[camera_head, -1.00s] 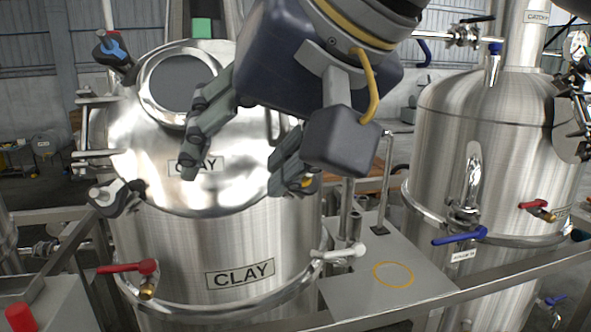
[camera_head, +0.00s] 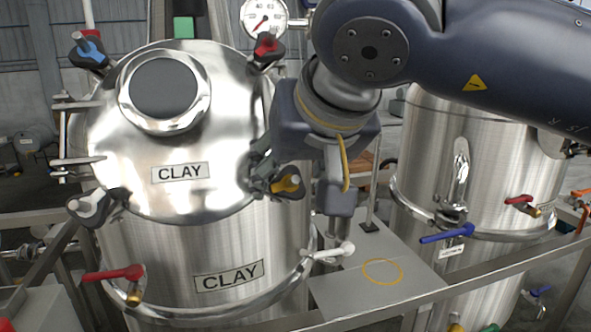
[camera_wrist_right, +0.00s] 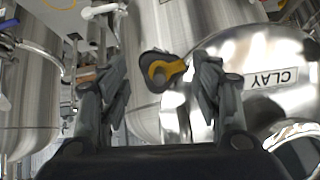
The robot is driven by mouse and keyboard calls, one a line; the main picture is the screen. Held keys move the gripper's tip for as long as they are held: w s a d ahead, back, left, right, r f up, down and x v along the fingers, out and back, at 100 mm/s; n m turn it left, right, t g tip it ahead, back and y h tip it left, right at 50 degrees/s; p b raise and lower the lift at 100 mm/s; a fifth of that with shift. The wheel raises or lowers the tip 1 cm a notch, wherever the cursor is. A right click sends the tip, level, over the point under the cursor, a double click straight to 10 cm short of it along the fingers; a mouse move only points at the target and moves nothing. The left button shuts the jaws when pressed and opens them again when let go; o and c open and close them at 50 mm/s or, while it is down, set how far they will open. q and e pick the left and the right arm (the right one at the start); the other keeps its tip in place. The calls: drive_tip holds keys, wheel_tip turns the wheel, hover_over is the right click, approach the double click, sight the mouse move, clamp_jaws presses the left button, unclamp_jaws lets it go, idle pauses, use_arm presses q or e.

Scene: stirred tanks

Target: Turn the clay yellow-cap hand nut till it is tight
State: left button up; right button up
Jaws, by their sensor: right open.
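The yellow-cap hand nut (camera_head: 288,184) sits at the right edge of the lid of the clay tank (camera_head: 218,240), partly covered by my right gripper (camera_head: 263,168). In the right wrist view the yellow-and-black nut (camera_wrist_right: 165,70) shows in the gap between the two spread fingers of the right gripper (camera_wrist_right: 160,62). Both fingers look apart from it there. The gripper is open and empty. How tight the nut is cannot be told. My left gripper is not in view.
Other lid nuts are blue-cap (camera_head: 90,50), red-cap (camera_head: 266,46) and white-cap (camera_head: 96,206). A pressure gauge (camera_head: 264,20) stands behind. A second steel tank (camera_head: 480,180) is at right. A grey plate (camera_head: 345,290) with a yellow ring lies between the tanks.

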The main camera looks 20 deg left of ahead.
drive_tip(key=shift+w+a+f, duration=0.15)
drive_tip(key=shift+w+f, duration=0.05)
drive_tip(key=shift+f, duration=0.1)
drive_tip(key=c, duration=1.1)
